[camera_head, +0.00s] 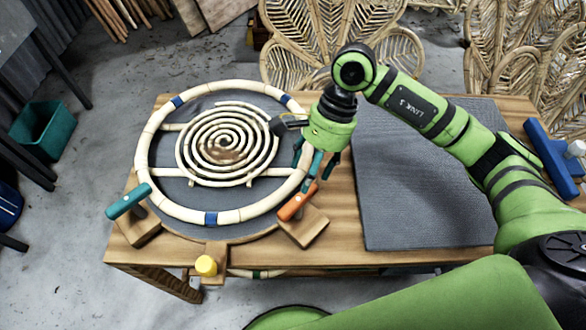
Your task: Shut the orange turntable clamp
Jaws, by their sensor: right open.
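The orange turntable clamp (297,203) is a bar-shaped handle on a wooden block at the lower right rim of the turntable (258,230). It lies slanted, with its upper right end close to my right gripper. My right gripper (315,170) is open and points down just above that end; I cannot tell whether a finger touches the handle. A rattan ring with a spiral centre (225,145) lies on the turntable. My left gripper is not in view.
A teal clamp (128,201) stands at the turntable's left rim, and a yellow knob (206,265) at its front. A grey mat (415,190) covers the right of the wooden table (340,256). A blue tool (550,157) lies far right. Rattan chair backs (340,30) stand behind.

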